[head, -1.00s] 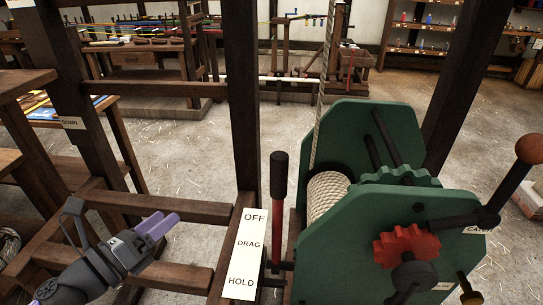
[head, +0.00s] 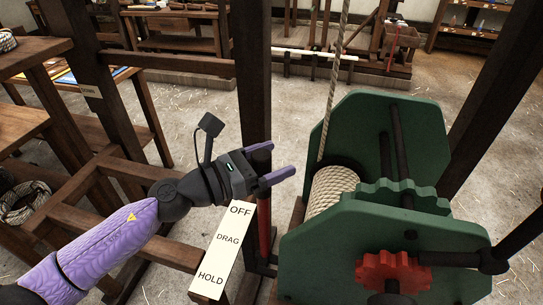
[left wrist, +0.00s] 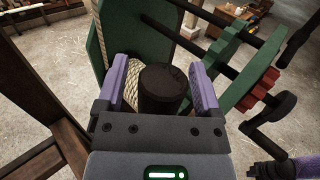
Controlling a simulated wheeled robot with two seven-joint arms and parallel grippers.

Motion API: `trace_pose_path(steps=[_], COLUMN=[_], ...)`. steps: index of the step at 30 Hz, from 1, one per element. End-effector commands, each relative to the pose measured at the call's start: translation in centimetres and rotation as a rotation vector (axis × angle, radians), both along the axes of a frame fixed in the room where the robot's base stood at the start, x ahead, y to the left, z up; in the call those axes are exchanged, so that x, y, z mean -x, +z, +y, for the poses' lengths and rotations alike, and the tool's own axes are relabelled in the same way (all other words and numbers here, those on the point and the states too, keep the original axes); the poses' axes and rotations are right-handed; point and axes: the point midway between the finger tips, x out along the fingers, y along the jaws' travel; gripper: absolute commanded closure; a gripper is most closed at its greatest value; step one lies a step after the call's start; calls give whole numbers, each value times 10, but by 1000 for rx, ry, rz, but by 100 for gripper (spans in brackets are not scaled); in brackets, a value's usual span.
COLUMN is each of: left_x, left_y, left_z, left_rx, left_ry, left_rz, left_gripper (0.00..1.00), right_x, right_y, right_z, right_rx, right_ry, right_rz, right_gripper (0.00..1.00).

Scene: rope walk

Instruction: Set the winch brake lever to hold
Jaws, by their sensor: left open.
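The winch brake lever has a red shaft (head: 264,228) and stands right of the white plate (head: 228,238) marked OFF, DRAG and HOLD. Its shaft shows beside OFF and DRAG; I cannot tell its exact setting. Its black grip (left wrist: 162,88) lies between the fingers in the left wrist view and is mostly hidden in the head view. My left gripper (head: 281,162) is open around the grip, with a gap at the right finger. The green winch (head: 375,235) with its rope drum (head: 332,187) stands to the right. A purple-and-dark part, apparently my right gripper (left wrist: 296,168), shows at the corner.
A dark wooden post (head: 254,85) rises just behind the lever. Wooden rails and shelving stand at left, with a rope coil (head: 18,205). A red gear (head: 392,272) and dark crank are on the winch's near side. A taut rope runs up from the drum.

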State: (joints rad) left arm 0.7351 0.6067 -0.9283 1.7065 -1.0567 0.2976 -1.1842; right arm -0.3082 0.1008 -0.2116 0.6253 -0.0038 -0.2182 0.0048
Motion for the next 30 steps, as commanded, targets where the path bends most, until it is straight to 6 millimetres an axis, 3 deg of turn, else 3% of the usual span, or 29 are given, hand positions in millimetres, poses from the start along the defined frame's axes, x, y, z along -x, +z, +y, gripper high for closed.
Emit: trace_pose_path(steps=[5,6,15,18,30], left_x=[0,0,0,0,0], left_y=[0,0,0,0,-1], left_z=[0,0,0,0,2], left_rx=[0,0,1,1,4], left_ry=[1,1,1,1,2], left_rz=[1,1,0,0,-3], left_gripper=[15,20,83,100,100], right_x=[-1,-1,-1,-1,-1], right_y=[0,0,0,0,-4], right_z=[-1,-1,-1,-1,-2], right_rx=[2,2,3,3,3], right_ry=[0,0,-1,-1,-1], right_rz=[-1,-1,-2,-2,-1], right_gripper=[100,100,100,100,100])
